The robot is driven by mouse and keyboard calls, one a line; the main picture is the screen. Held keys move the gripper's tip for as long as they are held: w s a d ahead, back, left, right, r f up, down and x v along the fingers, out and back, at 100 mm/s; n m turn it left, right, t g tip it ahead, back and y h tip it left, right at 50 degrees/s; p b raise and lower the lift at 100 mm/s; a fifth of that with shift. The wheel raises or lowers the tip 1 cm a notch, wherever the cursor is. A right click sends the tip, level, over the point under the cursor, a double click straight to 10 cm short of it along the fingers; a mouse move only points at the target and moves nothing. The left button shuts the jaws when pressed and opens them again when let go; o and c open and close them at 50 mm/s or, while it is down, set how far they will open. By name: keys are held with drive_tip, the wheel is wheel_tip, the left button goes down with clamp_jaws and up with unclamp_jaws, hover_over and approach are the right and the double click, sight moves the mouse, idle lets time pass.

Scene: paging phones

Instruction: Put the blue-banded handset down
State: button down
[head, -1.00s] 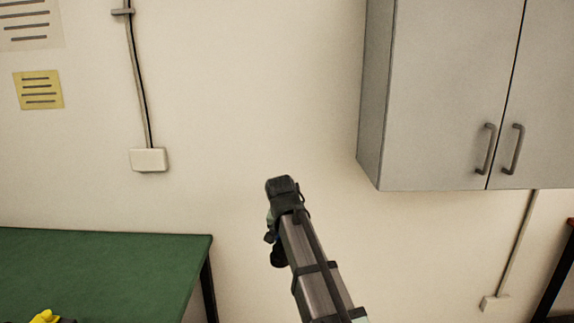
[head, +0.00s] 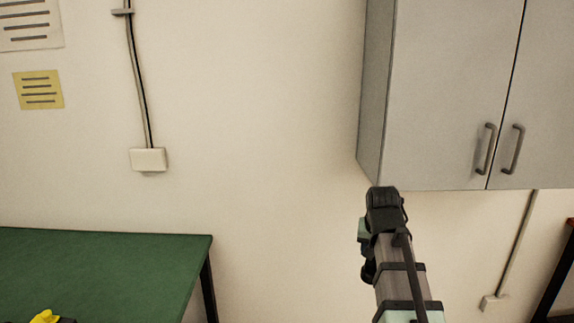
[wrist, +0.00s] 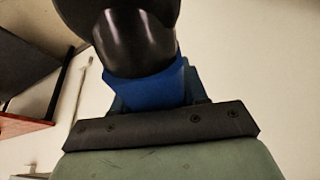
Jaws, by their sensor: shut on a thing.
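In the wrist view, the blue-banded handset (wrist: 136,42) is a glossy black piece with a wide blue band (wrist: 155,88) around it. My gripper (wrist: 160,124) is shut on it, and the band sits just beyond the dark bar with screws. The top of the handset runs out of the picture. In the head view, my gripper (head: 385,212) is at the dark end of my arm, held up in front of the wall. I cannot make out the handset clearly there. No phone base or cradle shows clearly.
A green-topped table (head: 100,262) stands at the lower left, with a yellow object (head: 45,317) at its near edge. A grey wall cabinet (head: 445,95) hangs at the upper right, close above my gripper in the picture. A white wall box (head: 149,159) ends a cable run.

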drive_tip(key=shift+w+r+n+y, duration=0.15)
drive_tip(key=shift+w+r+n, duration=0.1)
drive_tip(key=shift+w+n, duration=0.25)
drive_tip(key=shift+w+r+n+y, duration=0.2)
drive_tip(key=shift+w+n, duration=0.1)
drive_tip(key=shift+w, duration=0.25)
drive_tip(key=s+a+f+n, duration=0.1)
drive_tip(key=a+f, duration=0.2)
drive_tip(key=f, duration=0.5)
drive_tip(key=s+a+f, duration=0.2)
drive_tip(key=a+f, duration=0.1)
drive_tip(key=f, duration=0.5)
drive_tip(key=shift+s+a+n, duration=0.2)
drive_tip(key=shift+a+n, duration=0.15)
drive_tip(key=shift+n, duration=0.05)
drive_tip(key=shift+y, duration=0.25)
